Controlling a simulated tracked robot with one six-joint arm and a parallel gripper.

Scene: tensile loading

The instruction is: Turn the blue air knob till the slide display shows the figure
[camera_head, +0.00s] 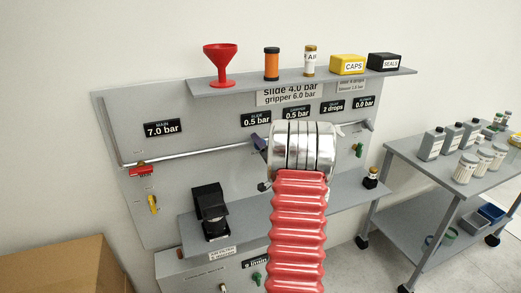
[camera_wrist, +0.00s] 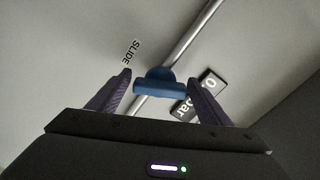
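The blue air knob (camera_wrist: 156,84) sits on a metal pipe in the wrist view, below a label reading SLIDE (camera_wrist: 131,53). The knob is hidden behind my arm in the head view, where a purple finger (camera_head: 260,143) shows at the pipe. The slide display (camera_head: 256,119) reads 0.5 bar. A sign (camera_head: 290,93) reads slide 4.0 bar, gripper 6.0 bar.
The main display (camera_head: 163,128) reads 7.0 bar, with a red valve (camera_head: 142,171) below it. The second 0.5 bar display (camera_head: 296,112) is right of the slide one. A shelf (camera_head: 225,88) above holds a red funnel (camera_head: 221,64) and boxes. A bottle trolley (camera_head: 440,160) stands right.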

